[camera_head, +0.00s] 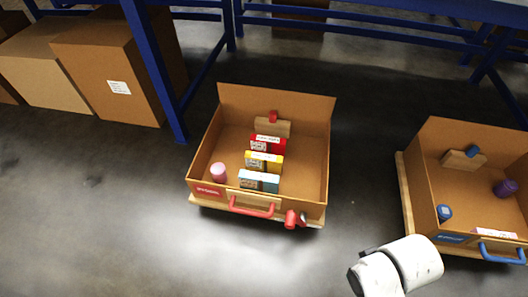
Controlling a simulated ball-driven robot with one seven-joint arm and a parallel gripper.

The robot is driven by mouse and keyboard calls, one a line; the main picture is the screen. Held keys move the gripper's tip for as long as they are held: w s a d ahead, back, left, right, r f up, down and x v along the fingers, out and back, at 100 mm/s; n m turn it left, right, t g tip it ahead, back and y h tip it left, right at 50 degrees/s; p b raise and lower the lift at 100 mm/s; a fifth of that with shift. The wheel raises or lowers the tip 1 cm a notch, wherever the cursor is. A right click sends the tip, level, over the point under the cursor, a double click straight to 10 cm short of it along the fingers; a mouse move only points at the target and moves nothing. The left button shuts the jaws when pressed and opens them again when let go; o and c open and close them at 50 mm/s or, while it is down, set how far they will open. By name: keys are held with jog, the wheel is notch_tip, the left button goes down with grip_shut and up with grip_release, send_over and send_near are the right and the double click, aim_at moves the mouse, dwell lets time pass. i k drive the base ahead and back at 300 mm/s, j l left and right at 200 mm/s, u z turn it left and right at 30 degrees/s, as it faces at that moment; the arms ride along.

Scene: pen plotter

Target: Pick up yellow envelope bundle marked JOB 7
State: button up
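The yellow envelope bundle (276,168) stands in the open cardboard tray box (228,101) at the middle of the head view. It has a pale label on top and a printed code on its front face. The writing is too small to read as JOB 7. It stands between a red bundle (277,145) behind it and a teal bundle (270,184) in front, close to both. My white arm (411,262) shows at the bottom right, well apart from the bundle. My gripper's fingers do not show.
In the same box are a pink cylinder (218,172) and a wooden block (272,127). A red handle (251,208) is on its front. A second box (430,190) with a blue handle stands right. Blue rack legs (156,75) and cartons (110,70) are behind. Floor between the boxes is clear.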

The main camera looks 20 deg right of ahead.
aim_at(266, 163)
jog(key=i+l, duration=0.1)
jog(key=i, duration=0.3)
jog(key=i+l+u, duration=0.15)
jog(key=i, duration=0.3)
jog(key=i+l, duration=0.15)
jog(key=i, duration=0.25)
jog(key=u, duration=0.05)
